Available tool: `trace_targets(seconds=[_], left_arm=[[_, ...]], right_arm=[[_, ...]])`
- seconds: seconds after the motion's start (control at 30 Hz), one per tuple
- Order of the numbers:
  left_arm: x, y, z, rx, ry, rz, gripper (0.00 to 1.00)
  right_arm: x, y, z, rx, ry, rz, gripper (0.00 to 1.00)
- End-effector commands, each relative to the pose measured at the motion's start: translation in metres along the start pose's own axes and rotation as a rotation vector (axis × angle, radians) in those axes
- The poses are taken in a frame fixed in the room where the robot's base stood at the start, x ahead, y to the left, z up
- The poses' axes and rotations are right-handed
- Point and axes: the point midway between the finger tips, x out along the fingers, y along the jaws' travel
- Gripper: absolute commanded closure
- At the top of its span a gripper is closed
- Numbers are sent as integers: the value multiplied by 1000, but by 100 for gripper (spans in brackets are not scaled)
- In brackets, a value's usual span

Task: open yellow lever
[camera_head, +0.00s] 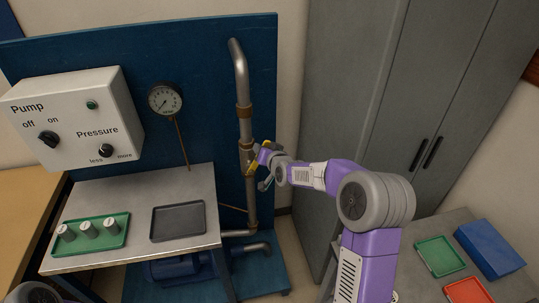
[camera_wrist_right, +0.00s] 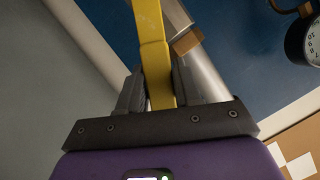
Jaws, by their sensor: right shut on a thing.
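The yellow lever (camera_head: 253,161) is on the vertical metal pipe (camera_head: 244,119) in front of the blue panel, about halfway up. In the right wrist view the yellow lever (camera_wrist_right: 151,45) runs down between the two fingers of my right gripper (camera_wrist_right: 160,95). The fingers are shut on it, with the pipe (camera_wrist_right: 207,75) just behind and to the right. In the head view my right gripper (camera_head: 264,168) reaches the lever from the right and partly covers it. My left gripper is not in view.
A pump control box (camera_head: 75,117) and a round gauge (camera_head: 165,99) are left of the pipe. A bench (camera_head: 130,192) below them holds a green tray (camera_head: 66,246) with several grey cylinders and a dark tray (camera_head: 177,222). Grey cabinets (camera_head: 345,80) stand behind my right arm.

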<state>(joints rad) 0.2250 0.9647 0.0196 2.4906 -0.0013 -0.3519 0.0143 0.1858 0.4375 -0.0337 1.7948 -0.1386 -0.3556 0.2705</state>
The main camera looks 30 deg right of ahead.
Motion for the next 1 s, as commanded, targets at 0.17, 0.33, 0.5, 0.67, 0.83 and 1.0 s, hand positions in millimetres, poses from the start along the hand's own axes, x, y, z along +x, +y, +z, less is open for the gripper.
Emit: trace_targets(seconds=[0.17, 0.33, 0.5, 0.67, 0.83, 1.0], left_arm=[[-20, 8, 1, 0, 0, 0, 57], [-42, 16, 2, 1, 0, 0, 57], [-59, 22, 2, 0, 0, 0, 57], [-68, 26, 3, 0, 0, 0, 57], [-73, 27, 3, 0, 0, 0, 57], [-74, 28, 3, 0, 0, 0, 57]], right_arm=[[-1, -22, -2, -145, -1, 52, 100], [0, -34, -1, -263, -1, 102, 100], [1, -42, 3, -358, 1, 142, 100], [3, -46, 6, -416, 2, 166, 100], [4, -48, 9, -448, 3, 180, 100], [5, -49, 10, -459, 4, 184, 100]])
